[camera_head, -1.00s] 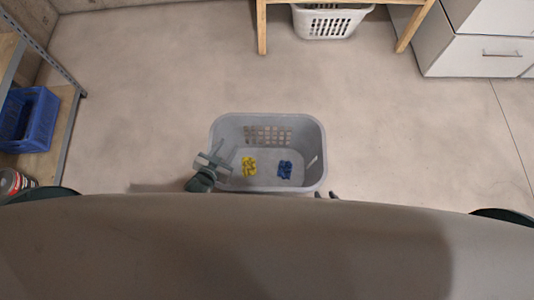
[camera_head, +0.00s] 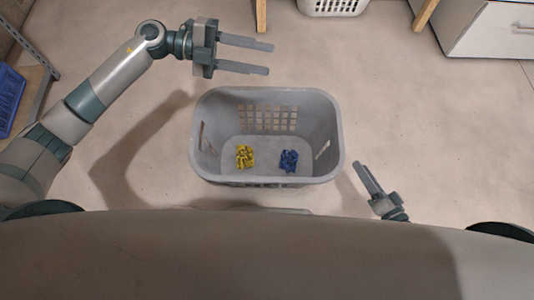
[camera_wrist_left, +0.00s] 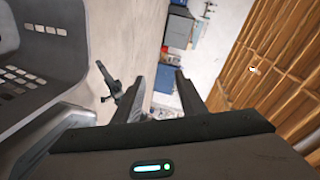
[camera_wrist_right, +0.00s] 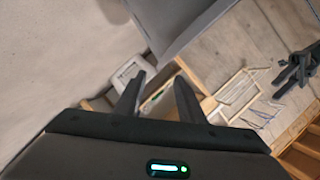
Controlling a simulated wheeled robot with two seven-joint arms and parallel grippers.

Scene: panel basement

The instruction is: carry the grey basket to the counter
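The grey basket (camera_head: 225,113) stands upright on the floor in front of me in the head view. A yellow item (camera_head: 244,156) and a blue item (camera_head: 289,160) lie inside it. My left gripper (camera_head: 270,58) is open and empty, apart from the basket and beyond its far rim in the picture. The basket also shows at the left of the left wrist view (camera_wrist_left: 38,58). My right gripper (camera_head: 362,164) is open and empty, just right of the basket and apart from it. I cannot tell which surface is the counter.
A white drawer cabinet (camera_head: 490,32) stands at the top right. A white basket (camera_head: 330,7) sits between wooden legs (camera_head: 425,13) at the top. A blue crate (camera_head: 8,98) is on the left shelf.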

